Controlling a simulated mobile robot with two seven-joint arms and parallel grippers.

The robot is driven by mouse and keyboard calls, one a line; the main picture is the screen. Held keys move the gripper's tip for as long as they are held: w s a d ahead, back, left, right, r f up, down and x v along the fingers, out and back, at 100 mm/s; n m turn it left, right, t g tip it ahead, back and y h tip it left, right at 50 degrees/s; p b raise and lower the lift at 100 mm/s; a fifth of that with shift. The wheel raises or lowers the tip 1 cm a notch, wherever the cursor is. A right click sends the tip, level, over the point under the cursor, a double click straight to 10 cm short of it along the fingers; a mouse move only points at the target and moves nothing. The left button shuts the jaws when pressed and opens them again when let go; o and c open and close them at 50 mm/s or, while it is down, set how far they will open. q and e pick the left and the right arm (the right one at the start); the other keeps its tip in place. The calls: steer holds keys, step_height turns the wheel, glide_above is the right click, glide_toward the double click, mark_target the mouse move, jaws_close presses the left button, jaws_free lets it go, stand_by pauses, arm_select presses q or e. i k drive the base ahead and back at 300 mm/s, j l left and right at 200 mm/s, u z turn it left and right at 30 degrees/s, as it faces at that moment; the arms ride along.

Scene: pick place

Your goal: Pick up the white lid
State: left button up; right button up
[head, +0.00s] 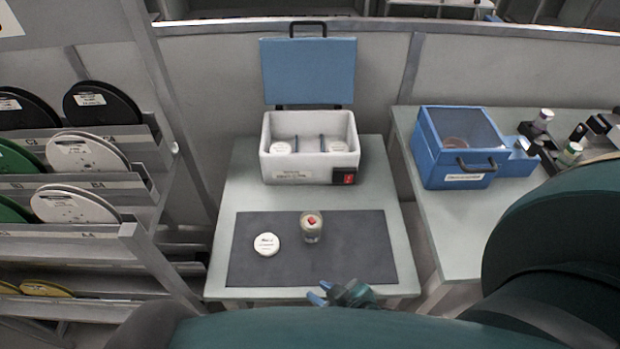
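The white lid (266,244) is a small round disc with dark print on top. It lies flat on the dark grey mat (340,271), left of a small clear jar (311,232) with a red item in its top. The lid and jar stand apart. My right gripper (321,292) is at the mat's front edge, to the right of and nearer than the lid. Its two blue fingertips show a small gap with nothing between them. The rest of it is partly hidden by my arm. My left gripper is not in view.
A white box (308,175) with a raised blue lid (308,71) stands behind the mat, with round white-topped items inside. A blue case (456,148) and small bottles sit on the right table (448,223). A reel rack (75,240) stands at left.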

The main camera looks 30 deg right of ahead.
mark_target(266, 245)
steer(key=z, duration=0.8)
steer(key=j, duration=0.55)
steer(key=k+l+u, duration=0.1)
steer(key=l+u, duration=0.4)
steer(key=l, duration=0.15)
steer(key=k+j+z, duration=0.25)
steer(key=j, duration=0.15)
steer(key=k+j+z, duration=0.25)
steer(key=i+j, duration=0.1)
